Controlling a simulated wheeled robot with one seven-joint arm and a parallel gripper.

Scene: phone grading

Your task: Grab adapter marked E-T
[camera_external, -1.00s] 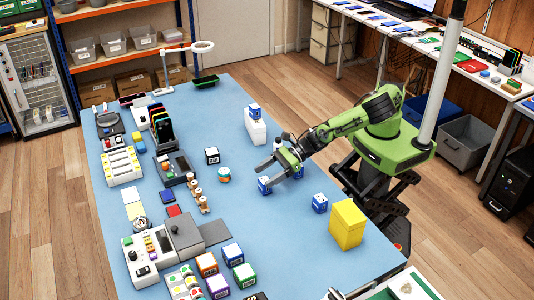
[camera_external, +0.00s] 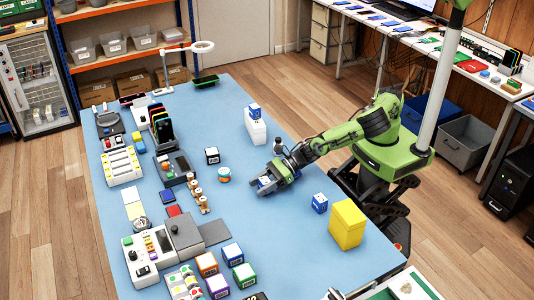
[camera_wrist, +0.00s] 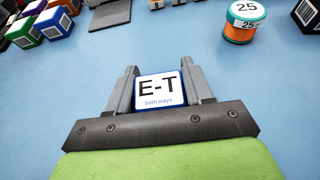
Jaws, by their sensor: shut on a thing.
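The adapter marked E-T (camera_wrist: 158,90) is a blue block with a white top label reading "E-T" and "both ways". It sits between the two grey fingers of my gripper (camera_wrist: 158,85) in the wrist view, with a finger against each side. In the external view my gripper (camera_external: 272,182) is low over the blue mat, and the adapter (camera_external: 264,182) shows between its fingers. I cannot tell whether the adapter rests on the mat or is just above it. Another blue block (camera_external: 320,203) with a white label stands to the right of my gripper.
A yellow box (camera_external: 347,224) stands at the right of the blue table (camera_external: 290,255). A white stand (camera_external: 256,129) with a blue block on top is behind my gripper.

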